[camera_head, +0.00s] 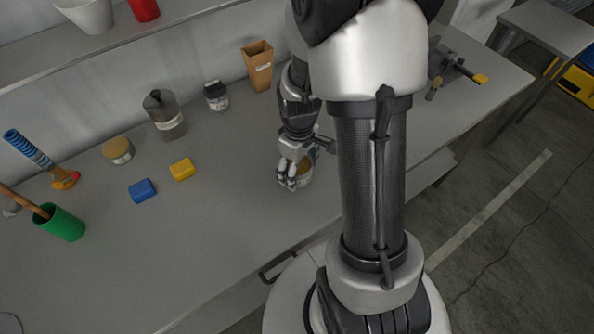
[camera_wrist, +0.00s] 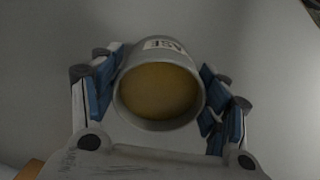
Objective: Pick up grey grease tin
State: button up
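The grey grease tin (camera_head: 307,175) stands on the grey workbench, partly hidden behind my gripper in the head view. In the wrist view the tin (camera_wrist: 158,125) shows its round brownish-yellow top and part of a white label. My gripper (camera_head: 292,180) points down at the tin. In the wrist view its blue-padded fingers (camera_wrist: 163,85) lie on both sides of the tin, very close to its wall. I cannot tell whether the pads press on it.
On the workbench (camera_head: 225,225) to the left are a yellow block (camera_head: 182,169), a blue block (camera_head: 143,191), a tan-topped tin (camera_head: 118,151), a lidded jar (camera_head: 164,118), a smaller jar (camera_head: 215,97) and a green cup (camera_head: 62,224). A brown box (camera_head: 258,68) stands behind. The front bench is clear.

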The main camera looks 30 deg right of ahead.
jog(key=c, duration=0.7)
